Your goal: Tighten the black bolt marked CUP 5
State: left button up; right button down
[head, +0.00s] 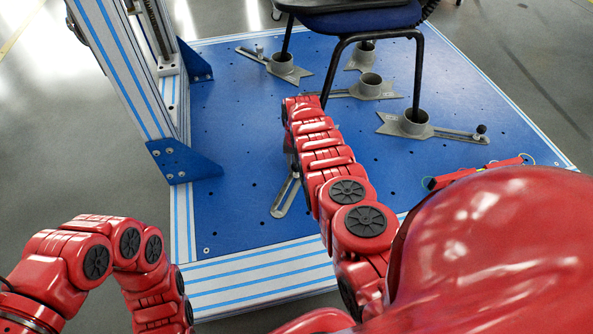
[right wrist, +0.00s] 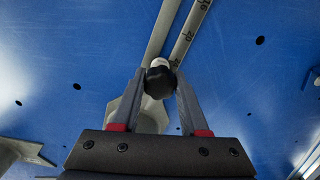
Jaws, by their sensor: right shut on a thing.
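A black bolt knob (right wrist: 159,86) with a white part above it sits on a slotted grey bracket in the right wrist view. My right gripper (right wrist: 162,76) is shut on this knob, one finger on each side. No CUP 5 mark is readable on it. In the head view the slotted bracket (head: 283,202) lies on the blue plate beside my right arm, which hides most of its cup and the gripper. My left arm is at the lower left of the head view; its gripper does not show.
The blue plate (head: 240,220) holds several other cup brackets, one at the right (head: 408,124). A chair (head: 365,20) stands with its legs in cups. A striped frame post (head: 120,70) rises at the left. A red strap (head: 470,172) lies near the right edge.

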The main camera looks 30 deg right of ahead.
jog(key=shift+a+m, duration=0.1)
jog(key=shift+m, duration=0.5)
jog(key=m, duration=0.2)
jog(key=shift+m+b, duration=0.4)
jog(key=shift+c, duration=2.2)
grip_release()
jog(key=shift+n+p, duration=0.35)
jog(key=shift+n, duration=1.75)
